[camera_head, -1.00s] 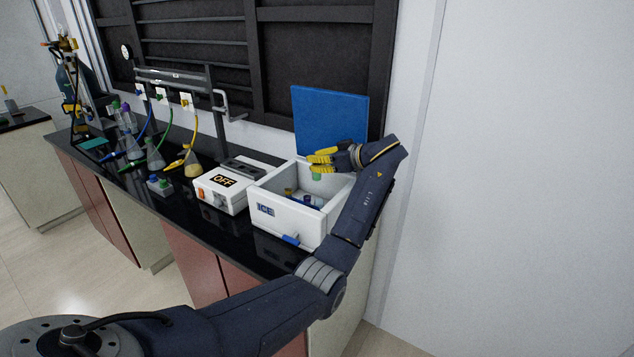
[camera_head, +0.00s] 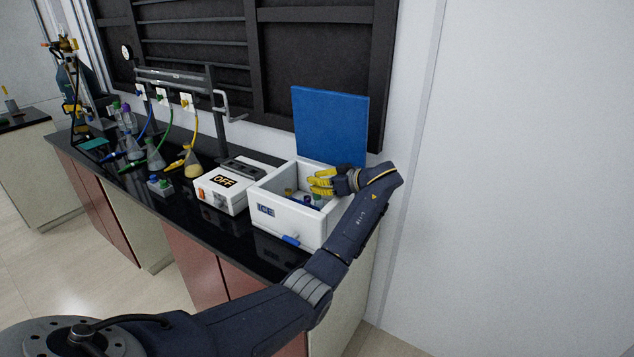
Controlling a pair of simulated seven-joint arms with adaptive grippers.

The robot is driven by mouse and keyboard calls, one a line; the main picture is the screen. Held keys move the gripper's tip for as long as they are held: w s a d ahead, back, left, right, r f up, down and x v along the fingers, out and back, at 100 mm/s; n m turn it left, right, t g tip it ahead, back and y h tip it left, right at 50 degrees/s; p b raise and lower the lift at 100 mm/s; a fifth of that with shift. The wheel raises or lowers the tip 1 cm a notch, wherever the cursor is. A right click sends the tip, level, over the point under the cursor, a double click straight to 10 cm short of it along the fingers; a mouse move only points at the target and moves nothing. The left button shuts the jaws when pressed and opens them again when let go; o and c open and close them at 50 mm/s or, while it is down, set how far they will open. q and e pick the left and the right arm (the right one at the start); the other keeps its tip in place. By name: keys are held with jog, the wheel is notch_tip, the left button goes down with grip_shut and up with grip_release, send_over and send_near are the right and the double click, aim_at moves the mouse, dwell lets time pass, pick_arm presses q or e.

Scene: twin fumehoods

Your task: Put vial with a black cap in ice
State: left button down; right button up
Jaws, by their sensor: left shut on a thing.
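The white ice box (camera_head: 277,216) with an "ICE" label stands open at the right end of the black counter. Its blue lid (camera_head: 331,122) is raised behind it. Several small vials with coloured caps are inside, among them one with a blue cap (camera_head: 307,199). My left gripper (camera_head: 320,185), with yellow fingers, is at the box opening, on its right side. It is shut on a small vial (camera_head: 317,200) with greenish contents, which hangs down inside the box. Its cap is hidden by the fingers, so I cannot tell its colour. My right gripper is out of view.
A white device marked "OFF" (camera_head: 219,192) stands just left of the ice box. Flasks (camera_head: 193,167) with coloured tubes and a small vial holder (camera_head: 160,187) are farther left. A wall is close on the right.

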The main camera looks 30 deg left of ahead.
pick_arm(q)
jog(key=shift+f, duration=0.6)
jog(key=c, duration=1.4)
grip_release()
jog(key=shift+r, duration=0.65)
jog(key=v, duration=1.2)
jog(key=shift+r, duration=0.1)
